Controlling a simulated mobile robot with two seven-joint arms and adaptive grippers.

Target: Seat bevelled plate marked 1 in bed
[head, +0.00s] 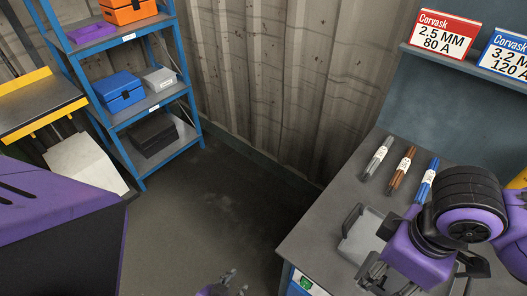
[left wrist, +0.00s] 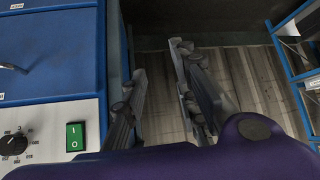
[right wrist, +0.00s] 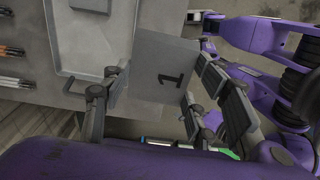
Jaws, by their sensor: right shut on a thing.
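The grey plate marked 1 (right wrist: 165,72) is between the fingers of my right gripper (right wrist: 150,105), which is shut on it. In the head view that gripper (head: 362,250) is over the bench near its left edge; I cannot make out the plate there. The light grey bed (right wrist: 92,40), with a raised rim, lies on the bench beside the plate, which is apart from the rim's inside. It seems to show in the head view (head: 362,238), partly covered by the gripper. My left gripper (left wrist: 160,95) is open and empty, low beside the bench; it shows at the head view's bottom edge (head: 233,280).
Several labelled rods (head: 402,163) lie on the bench (head: 325,225) behind the bed. Red (head: 444,36) and blue (head: 507,55) boxes stand on a shelf above. A blue rack (head: 150,110) stands far left. The floor between is clear. A blue cabinet (left wrist: 50,60) is close to my left gripper.

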